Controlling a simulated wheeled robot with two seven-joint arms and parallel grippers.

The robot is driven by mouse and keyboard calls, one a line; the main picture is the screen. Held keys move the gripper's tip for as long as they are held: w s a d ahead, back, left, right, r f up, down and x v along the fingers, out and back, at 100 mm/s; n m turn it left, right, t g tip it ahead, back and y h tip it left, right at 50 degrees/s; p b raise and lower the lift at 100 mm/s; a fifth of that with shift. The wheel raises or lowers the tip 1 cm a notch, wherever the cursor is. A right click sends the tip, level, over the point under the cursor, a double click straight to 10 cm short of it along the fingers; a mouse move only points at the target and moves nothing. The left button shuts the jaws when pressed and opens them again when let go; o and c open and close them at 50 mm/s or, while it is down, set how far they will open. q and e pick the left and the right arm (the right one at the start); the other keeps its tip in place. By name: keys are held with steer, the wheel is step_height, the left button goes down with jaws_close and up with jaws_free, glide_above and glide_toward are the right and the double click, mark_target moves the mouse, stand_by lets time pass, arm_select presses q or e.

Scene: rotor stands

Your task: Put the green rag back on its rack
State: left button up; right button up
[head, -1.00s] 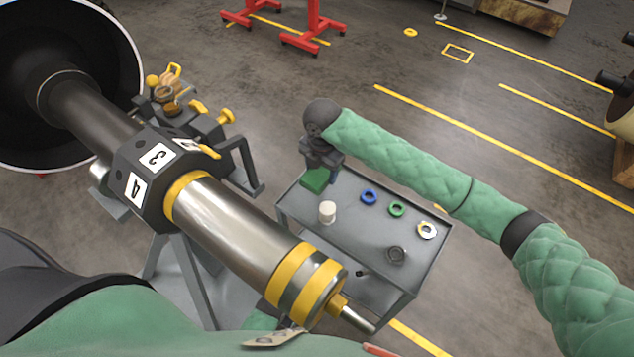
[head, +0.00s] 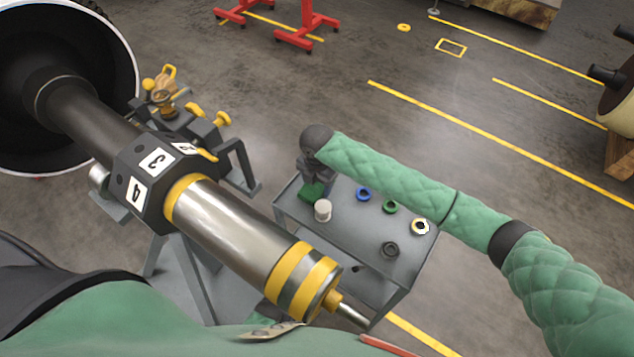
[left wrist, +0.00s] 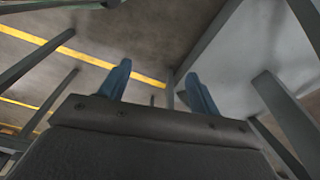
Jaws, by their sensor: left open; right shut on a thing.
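The green rag (head: 312,192) is at the far left corner of the grey cart top in the head view. My right gripper (head: 314,182) points down at it and is shut on it. The fingers and wrist hide part of the rag, and I cannot tell whether it still touches the cart. My left gripper (left wrist: 158,85) is open, with two blue fingers apart and nothing between them in the left wrist view. I cannot make out the rag's rack in these views.
The cart (head: 345,240) also holds a white cylinder (head: 322,210) close beside the rag, a blue ring (head: 364,193), a green ring (head: 390,206), a yellow-white ring (head: 420,227) and a dark ring (head: 390,249). The large rotor shaft (head: 235,230) lies left of the cart.

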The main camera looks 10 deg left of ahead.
mark_target(317, 184)
steer(key=o, duration=1)
steer(key=shift+r, duration=0.3)
arm_select(q)
step_height(317, 184, up, 12)
steer(key=w+d+b, duration=0.2)
steer(key=b, duration=0.2)
steer(key=shift+w+d+f, duration=0.25)
steer(key=shift+w, duration=0.05)
arm_select(e)
step_height(317, 184, up, 12)
steer(key=shift+f, duration=0.2)
steer(key=shift+f, duration=0.1)
